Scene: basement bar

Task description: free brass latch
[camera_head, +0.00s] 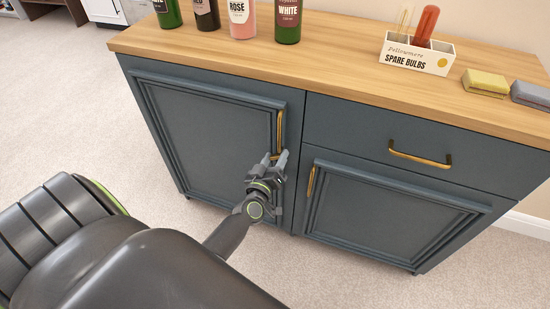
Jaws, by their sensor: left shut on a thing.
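A tall brass handle (280,128) stands upright near the right edge of the left cabinet door (205,130), which is dark blue with a raised frame. My left gripper (278,158) is at the lower end of this handle, shut on it. The fingers hide the handle's lowest part. Another upright brass handle (311,182) is on the lower right door (385,215). A horizontal brass handle (420,156) is on the drawer above it. No separate latch can be made out. Both doors and the drawer look closed. My right gripper is not in view.
The wooden countertop (330,65) holds several bottles, including a pink one (242,18), at the back left. A "SPARE BULBS" box (417,56), a yellow block (485,82) and a grey block (531,95) stand at the right. Beige carpet (90,100) is clear left of the cabinet.

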